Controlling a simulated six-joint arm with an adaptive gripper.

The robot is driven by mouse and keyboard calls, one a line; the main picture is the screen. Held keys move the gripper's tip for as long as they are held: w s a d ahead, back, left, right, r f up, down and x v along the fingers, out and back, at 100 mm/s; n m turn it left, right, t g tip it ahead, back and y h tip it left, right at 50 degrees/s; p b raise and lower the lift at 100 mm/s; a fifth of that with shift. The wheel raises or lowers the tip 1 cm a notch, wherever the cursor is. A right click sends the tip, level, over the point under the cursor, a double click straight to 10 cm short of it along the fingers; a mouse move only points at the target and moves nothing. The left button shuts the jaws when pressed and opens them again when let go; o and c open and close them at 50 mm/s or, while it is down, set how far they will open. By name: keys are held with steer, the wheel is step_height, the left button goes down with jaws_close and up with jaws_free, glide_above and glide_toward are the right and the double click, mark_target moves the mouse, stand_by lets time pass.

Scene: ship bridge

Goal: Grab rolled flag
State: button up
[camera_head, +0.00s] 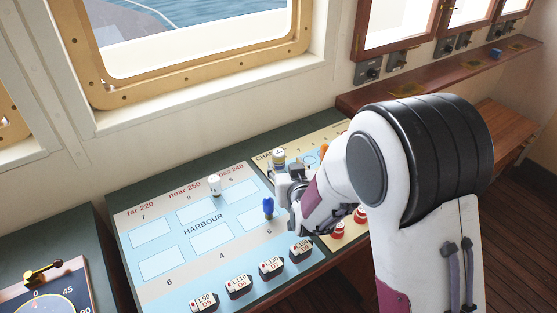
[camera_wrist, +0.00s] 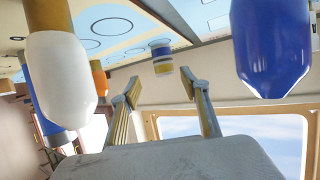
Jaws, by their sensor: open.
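A small banded cylinder (camera_head: 279,157) in white, yellow and blue stands on the panel just beyond my gripper in the head view. It looks like the rolled flag, but I cannot be sure. In the wrist view, which looks upside down, the banded cylinder (camera_wrist: 161,57) lies ahead, roughly in line with the gap between my fingers. My gripper (camera_wrist: 161,88) is open, with nothing between its fingertips. It also shows in the head view (camera_head: 283,183), low over the panel, its fingers partly hidden by its own body.
A blue peg (camera_head: 268,208) stands close to my gripper, and a white piece (camera_head: 214,185) stands on the harbour panel (camera_head: 190,240). An orange piece (camera_head: 324,150) is behind my arm. Red-and-white pieces (camera_head: 338,230) and several labelled black blocks (camera_head: 238,288) line the front. A window is behind.

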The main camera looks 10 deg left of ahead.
mark_target(280, 159)
steer(key=shift+x, duration=1.25)
steer(key=shift+w+a, duration=0.1)
steer(key=shift+w, duration=0.05)
steer(key=shift+w+a+f, duration=0.2)
steer(key=shift+w+a, duration=0.2)
steer(key=shift+w, duration=0.1)
steer(key=shift+w+a+f, duration=0.2)
steer(key=shift+w+a, duration=0.2)
steer(key=shift+w, duration=0.1)
steer(key=shift+x, duration=1.15)
steer(key=c, duration=1.1)
